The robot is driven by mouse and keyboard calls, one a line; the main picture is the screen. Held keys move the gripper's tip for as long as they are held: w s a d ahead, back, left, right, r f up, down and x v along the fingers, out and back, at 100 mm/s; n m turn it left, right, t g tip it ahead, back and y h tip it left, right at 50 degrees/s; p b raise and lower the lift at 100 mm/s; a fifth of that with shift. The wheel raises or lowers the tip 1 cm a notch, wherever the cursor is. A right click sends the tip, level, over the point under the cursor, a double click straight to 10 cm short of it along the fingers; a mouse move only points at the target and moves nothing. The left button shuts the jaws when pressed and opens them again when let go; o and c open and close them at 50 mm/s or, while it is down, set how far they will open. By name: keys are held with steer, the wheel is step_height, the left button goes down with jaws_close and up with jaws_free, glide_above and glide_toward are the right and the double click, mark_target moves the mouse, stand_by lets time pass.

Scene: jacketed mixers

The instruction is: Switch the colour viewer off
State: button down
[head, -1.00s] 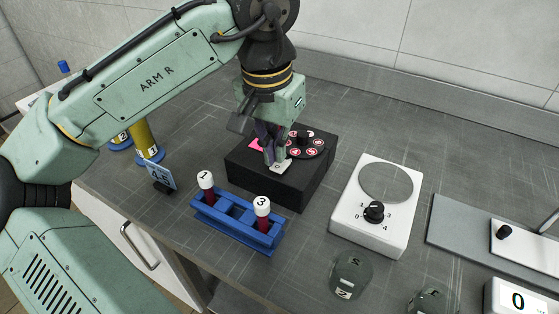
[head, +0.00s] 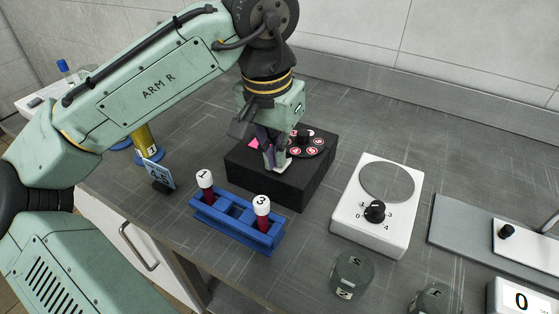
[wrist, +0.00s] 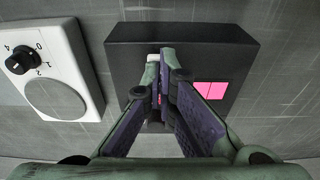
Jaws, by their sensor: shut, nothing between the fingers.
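The colour viewer (head: 305,187) is a black box on the bench, with a pink window (head: 254,144) and a round dial (head: 307,144) of red numbered spots on top. My gripper (head: 271,164) is shut and empty, fingertips down at the switch. In the wrist view a bit of white (wrist: 153,57) shows beyond the fingertips (wrist: 159,60). I cannot tell whether they touch it or how the switch is tipped.
A blue rack (head: 236,222) with two capped tubes stands just in front of the viewer. A white mixer (head: 376,230) with a round plate and knob stands to the right. Glass jars (head: 353,275) stand near the front edge. A blue sign (head: 158,174) stands left.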

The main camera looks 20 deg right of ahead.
steer(key=shift+f, duration=0.45)
steer(key=shift+r, duration=0.15)
step_height(320, 180, up, 7)
steer(key=p, duration=0.6)
steer(key=shift+p, duration=0.35)
